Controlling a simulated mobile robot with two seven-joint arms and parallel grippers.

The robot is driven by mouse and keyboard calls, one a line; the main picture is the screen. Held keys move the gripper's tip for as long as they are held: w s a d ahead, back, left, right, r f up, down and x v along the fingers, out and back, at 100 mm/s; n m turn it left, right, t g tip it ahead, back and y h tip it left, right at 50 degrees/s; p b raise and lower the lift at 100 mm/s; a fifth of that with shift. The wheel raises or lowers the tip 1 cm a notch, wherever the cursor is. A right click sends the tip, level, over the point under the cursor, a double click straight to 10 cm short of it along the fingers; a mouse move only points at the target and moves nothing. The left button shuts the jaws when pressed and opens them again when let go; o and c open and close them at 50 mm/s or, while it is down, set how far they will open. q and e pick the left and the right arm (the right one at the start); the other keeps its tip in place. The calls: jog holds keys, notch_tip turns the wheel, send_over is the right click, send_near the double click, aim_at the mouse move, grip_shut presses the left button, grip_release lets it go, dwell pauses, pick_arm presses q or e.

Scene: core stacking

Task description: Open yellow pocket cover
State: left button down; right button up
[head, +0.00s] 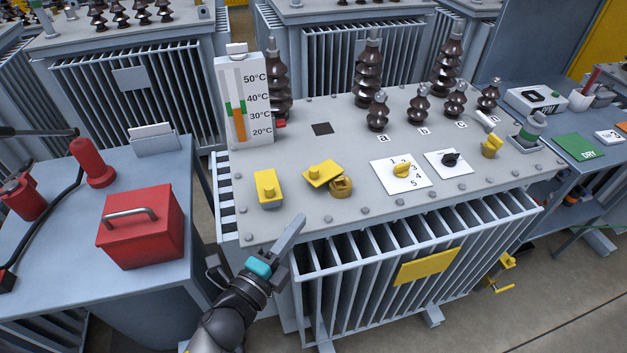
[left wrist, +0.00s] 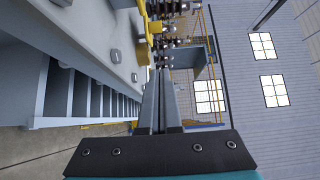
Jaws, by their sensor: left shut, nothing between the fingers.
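Two yellow fittings sit on the grey transformer lid (head: 300,212) in the head view. One is a yellow block with a knob (head: 268,188), standing at the left. The other is a tilted yellow cover (head: 323,174) beside a round yellow-brown pocket (head: 341,187); I cannot tell whether they are joined. My left gripper (head: 297,222) is shut and empty at the lid's front edge, in front of and apart from both fittings. In the left wrist view its fingers (left wrist: 160,90) lie together, with yellow parts (left wrist: 152,22) beyond them. My right gripper is not in view.
A thermometer board (head: 243,98) stands behind the fittings. Dark ribbed bushings (head: 369,72) and dial plates (head: 400,176) are further right. Bolts line the lid's edge. A red toolbox (head: 140,230) sits on the left bench. The air above the lid's front left is clear.

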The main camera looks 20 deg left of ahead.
aim_at(310, 173)
pick_arm(q)
jog(key=w, duration=0.3)
jog(key=shift+w+d, duration=0.1)
jog(key=shift+d, duration=0.2)
jog(key=w, duration=0.4)
jog(key=shift+d, duration=0.4)
jog(key=w, duration=0.1)
jog(key=w+a, duration=0.1)
jog(key=w, duration=0.1)
jog(key=shift+a, duration=0.2)
jog(key=shift+w+a, duration=0.3)
jog(key=shift+w, duration=0.15)
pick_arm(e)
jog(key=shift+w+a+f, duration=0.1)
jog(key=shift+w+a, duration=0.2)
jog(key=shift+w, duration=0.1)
pick_arm(q)
jog(key=shift+a, duration=0.1)
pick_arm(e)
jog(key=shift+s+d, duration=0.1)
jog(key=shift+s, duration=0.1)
pick_arm(q)
jog(key=shift+w+a, duration=0.25)
jog(key=shift+a, duration=0.3)
jog(key=shift+w+a, duration=0.25)
jog(key=shift+a, duration=0.25)
jog(key=shift+d, duration=0.1)
